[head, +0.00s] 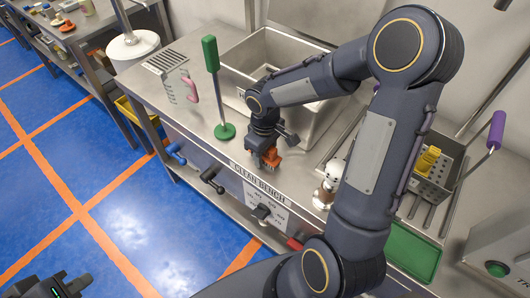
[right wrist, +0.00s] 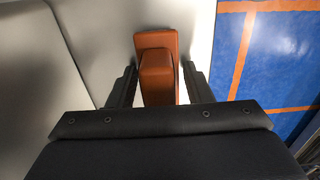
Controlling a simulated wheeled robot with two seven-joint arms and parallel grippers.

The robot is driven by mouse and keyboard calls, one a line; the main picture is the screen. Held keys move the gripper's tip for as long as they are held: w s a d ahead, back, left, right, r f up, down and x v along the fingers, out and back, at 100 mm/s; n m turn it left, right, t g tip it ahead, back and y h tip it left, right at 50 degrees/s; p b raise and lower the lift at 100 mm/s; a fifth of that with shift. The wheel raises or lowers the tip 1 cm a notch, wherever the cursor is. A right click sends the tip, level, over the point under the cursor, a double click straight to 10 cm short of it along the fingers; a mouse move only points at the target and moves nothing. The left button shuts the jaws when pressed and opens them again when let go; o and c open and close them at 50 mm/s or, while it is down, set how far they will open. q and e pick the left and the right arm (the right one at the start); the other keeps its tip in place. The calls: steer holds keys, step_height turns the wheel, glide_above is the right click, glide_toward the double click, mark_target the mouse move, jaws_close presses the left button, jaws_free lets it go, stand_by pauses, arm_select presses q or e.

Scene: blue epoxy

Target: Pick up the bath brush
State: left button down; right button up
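An orange-brown block-shaped thing, which I take for the bath brush (head: 271,158), is at the front edge of the steel bench (head: 197,112). It also shows in the right wrist view (right wrist: 158,75) as a wide block with a narrower raised part. My right gripper (head: 265,148) is directly over it, pointing down. Its two fingers (right wrist: 159,85) stand on either side of the brush with narrow gaps, so it looks open around it. The fingers hide part of the brush in the head view. My left gripper (head: 75,284) is low at the left, away from the bench.
A green-handled tool on a round base (head: 225,131) and a clear jug (head: 180,87) stand left of the right gripper. A grey sink (head: 240,62) lies behind it. A white-topped bottle (head: 329,186) stands to its right. My right arm crosses the bench.

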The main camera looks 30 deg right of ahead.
steer(key=c, duration=0.7)
steer(key=shift+r, duration=0.55)
step_height(320, 180, up, 2)
steer(key=shift+r, duration=0.25)
steer(key=s+a+r, duration=0.7)
steer(key=a+r, duration=0.2)
steer(key=a, duration=0.2)
steer(key=shift+s+a+r, duration=0.25)
steer(key=shift+s+a, duration=0.1)
